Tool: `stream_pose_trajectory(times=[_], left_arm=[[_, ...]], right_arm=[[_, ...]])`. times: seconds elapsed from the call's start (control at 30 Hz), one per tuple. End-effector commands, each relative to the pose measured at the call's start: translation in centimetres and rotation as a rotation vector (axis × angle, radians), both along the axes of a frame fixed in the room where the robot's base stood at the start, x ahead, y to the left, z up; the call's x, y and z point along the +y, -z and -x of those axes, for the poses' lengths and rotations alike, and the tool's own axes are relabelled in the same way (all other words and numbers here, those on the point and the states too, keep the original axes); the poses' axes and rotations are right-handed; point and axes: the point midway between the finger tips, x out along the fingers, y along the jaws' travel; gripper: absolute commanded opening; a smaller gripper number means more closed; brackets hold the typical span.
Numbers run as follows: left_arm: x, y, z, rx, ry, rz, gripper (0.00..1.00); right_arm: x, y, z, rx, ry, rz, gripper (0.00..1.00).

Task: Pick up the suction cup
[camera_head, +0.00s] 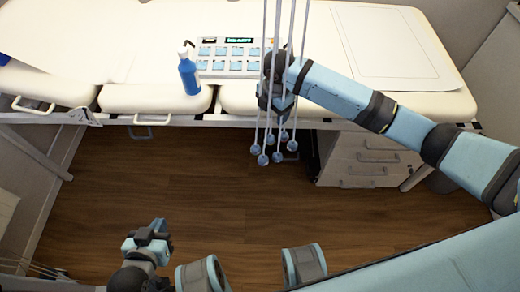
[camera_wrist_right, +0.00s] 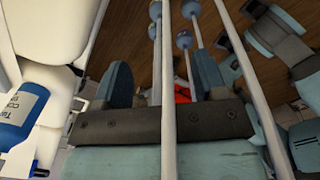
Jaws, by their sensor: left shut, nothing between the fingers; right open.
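Several blue suction cups (camera_head: 277,158) hang at the lower ends of thin white cords, in front of the padded table and above the floor. Some of them also show at the top of the right wrist view (camera_wrist_right: 183,40). My right gripper (camera_head: 276,100) is open among the cords, above the cups. In the right wrist view its two fingers (camera_wrist_right: 163,75) are spread and cords cross in front of them. Whether any cord runs between the fingers is unclear. My left gripper (camera_head: 148,238) is low at the left, shut and empty, far from the cups.
The white padded table (camera_head: 130,98) holds a blue bottle (camera_head: 189,75) and a panel with blue buttons (camera_head: 228,66). A white drawer cabinet (camera_head: 368,160) stands under it at right. The wooden floor (camera_head: 200,195) in front is clear. A small red thing (camera_wrist_right: 182,92) shows behind the cords.

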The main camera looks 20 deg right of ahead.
Motion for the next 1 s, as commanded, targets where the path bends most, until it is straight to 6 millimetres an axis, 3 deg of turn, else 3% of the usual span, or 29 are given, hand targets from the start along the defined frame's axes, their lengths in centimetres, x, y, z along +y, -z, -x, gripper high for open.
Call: stream_pose_trajectory(times=[0.17, 0.5, 0.83, 1.0], left_arm=[[-0.2, 0.5, 0.0, 0.000, 0.002, 0.004, 0.00], [-0.6, 0.7, -0.1, -0.016, 0.004, 0.024, 0.00], [-0.6, 0.4, -0.3, -0.030, 0.005, 0.031, 0.00], [-0.7, 0.9, -0.3, -0.036, 0.006, 0.037, 0.00]], right_arm=[[-0.8, 0.7, -0.5, 0.019, -0.037, 0.034, 0.65], [-0.6, 7.0, -0.4, 0.020, -0.036, 0.032, 0.65], [-0.4, 9.3, -0.4, 0.017, -0.035, 0.032, 0.65], [0.2, 11.9, -0.4, 0.019, -0.034, 0.030, 0.65]])
